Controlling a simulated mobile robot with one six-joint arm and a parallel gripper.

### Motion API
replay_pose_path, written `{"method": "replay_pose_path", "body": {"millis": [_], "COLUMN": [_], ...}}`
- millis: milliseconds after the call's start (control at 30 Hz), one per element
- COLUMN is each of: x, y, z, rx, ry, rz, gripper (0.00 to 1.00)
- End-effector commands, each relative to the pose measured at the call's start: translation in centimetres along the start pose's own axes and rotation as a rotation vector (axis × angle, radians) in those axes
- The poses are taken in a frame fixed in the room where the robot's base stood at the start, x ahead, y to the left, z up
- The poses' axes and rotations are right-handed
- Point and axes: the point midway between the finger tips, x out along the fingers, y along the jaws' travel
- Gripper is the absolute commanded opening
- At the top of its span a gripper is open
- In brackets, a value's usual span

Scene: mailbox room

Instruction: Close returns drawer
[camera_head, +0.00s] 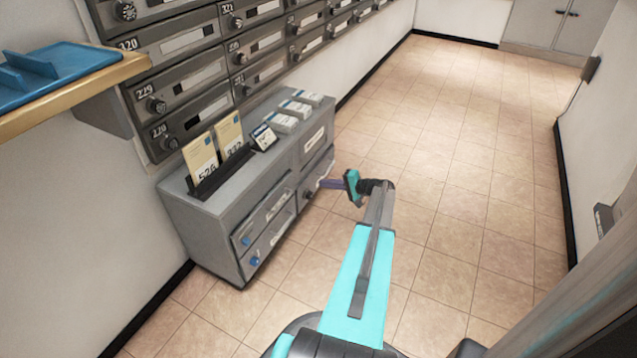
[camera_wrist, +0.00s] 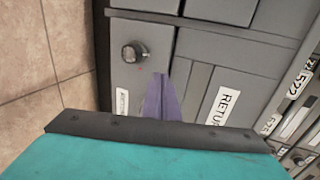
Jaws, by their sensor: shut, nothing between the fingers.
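A grey cabinet (camera_head: 200,225) stands against the left wall, with several drawer fronts. In the wrist view a grey front with a white label starting "RETU" (camera_wrist: 222,103) is close by; my gripper partly hides the label's surroundings. The same upper-right front seems to carry the white label (camera_head: 314,140) in the head view. I cannot tell for certain how far the returns drawer stands out. My gripper (camera_head: 325,184) is shut and empty in front of the cabinet's right half. Its purple fingers (camera_wrist: 161,82) point at the fronts; contact is unclear.
A dark round knob (camera_wrist: 134,52) is on the front beside the fingers. Envelopes in a holder (camera_head: 207,188) and small boxes (camera_head: 282,121) stand on top. Mailboxes (camera_head: 190,95) hang above. The tiled floor (camera_head: 450,180) to the right is clear.

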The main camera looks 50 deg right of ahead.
Motion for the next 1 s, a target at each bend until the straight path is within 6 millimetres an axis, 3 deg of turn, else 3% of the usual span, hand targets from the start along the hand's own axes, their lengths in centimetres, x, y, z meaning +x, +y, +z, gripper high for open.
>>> {"method": "replay_pose_path", "body": {"millis": [200,500,1000], "x": [-3.5,-7.1,-7.8], "y": [-0.4,-0.4,-0.2], "z": [0.3,0.4,0.4], "rx": [0.0,-0.002,-0.002], "ry": [-0.003,-0.007,-0.009], "rz": [0.0,0.0,0.0], "gripper": [0.0,0.0,0.0]}}
